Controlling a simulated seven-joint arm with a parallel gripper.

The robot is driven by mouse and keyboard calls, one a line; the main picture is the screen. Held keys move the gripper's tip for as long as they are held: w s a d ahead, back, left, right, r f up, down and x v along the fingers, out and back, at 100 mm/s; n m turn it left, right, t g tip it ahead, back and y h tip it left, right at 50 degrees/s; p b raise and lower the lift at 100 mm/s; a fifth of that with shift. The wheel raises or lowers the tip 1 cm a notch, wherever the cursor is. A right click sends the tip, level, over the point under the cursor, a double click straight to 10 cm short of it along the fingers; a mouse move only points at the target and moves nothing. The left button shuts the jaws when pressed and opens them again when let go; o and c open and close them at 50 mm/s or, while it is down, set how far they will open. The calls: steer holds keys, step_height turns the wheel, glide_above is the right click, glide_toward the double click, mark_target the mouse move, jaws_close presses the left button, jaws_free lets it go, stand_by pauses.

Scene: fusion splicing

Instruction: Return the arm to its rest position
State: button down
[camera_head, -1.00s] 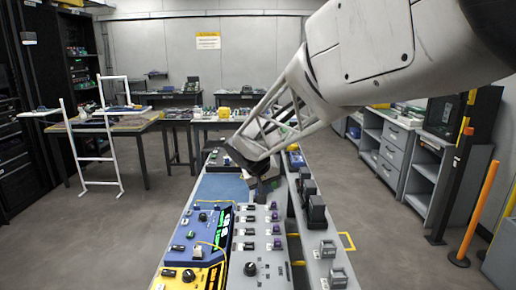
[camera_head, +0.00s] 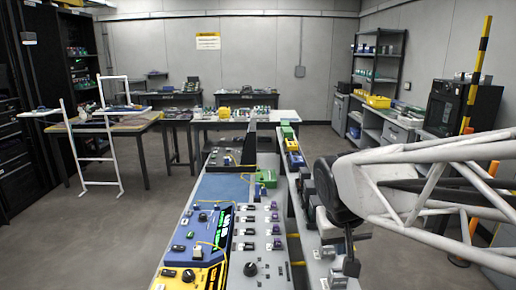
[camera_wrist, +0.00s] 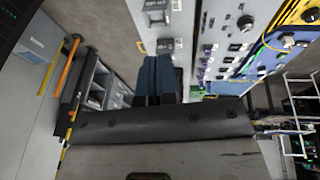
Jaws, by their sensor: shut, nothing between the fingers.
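My gripper (camera_head: 350,266) hangs at the right of the workbench in the head view, below the dark wrist joint and the white lattice arm. It is over or beside the grey right-hand strip of the bench; I cannot tell its exact height. In the wrist view its fingers (camera_wrist: 157,80) are together with nothing held. The blue control panel (camera_head: 205,225) and the yellow panel (camera_head: 190,277) lie to the left of it, apart from the gripper.
The grey panel (camera_head: 259,232) with knobs and purple connectors runs along the bench middle. Black devices (camera_head: 306,184) stand on the right strip near my wrist. A green block (camera_head: 267,178) sits farther back. An orange post (camera_head: 482,195) stands at right. Open floor lies left.

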steer(key=s+d+f+y, duration=0.1)
steer(key=s+f, duration=0.2)
steer(key=s, duration=0.9)
steer(key=shift+d, duration=0.3)
steer(key=shift+f, duration=0.1)
stand_by(0.4)
